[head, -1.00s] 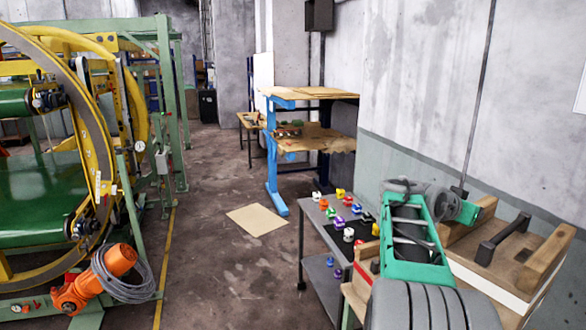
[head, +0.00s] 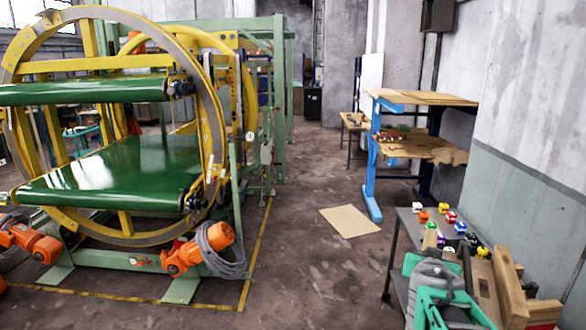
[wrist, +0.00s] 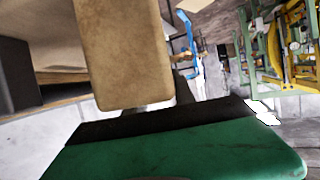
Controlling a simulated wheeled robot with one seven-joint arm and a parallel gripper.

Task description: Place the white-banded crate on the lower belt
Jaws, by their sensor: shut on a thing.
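The wooden crate (head: 484,290) is at the lower right of the head view, partly hidden behind my teal arm and cut by the frame; its white band is not clear now. In the wrist view, a wooden bar of the crate (wrist: 125,60) comes down close to my gripper (wrist: 175,125), whose green and black finger fills the bottom. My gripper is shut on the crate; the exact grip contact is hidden. The lower belt (head: 120,172) is a bare green surface inside the yellow ring machine at left. The upper belt (head: 85,92) is above it.
The yellow ring (head: 216,125) and green posts frame the belts. Orange motors (head: 198,250) stick out at the machine's foot. A grey table (head: 405,232) with several coloured pieces is at right, near the crate. A flat board (head: 349,221) lies on the otherwise open floor between.

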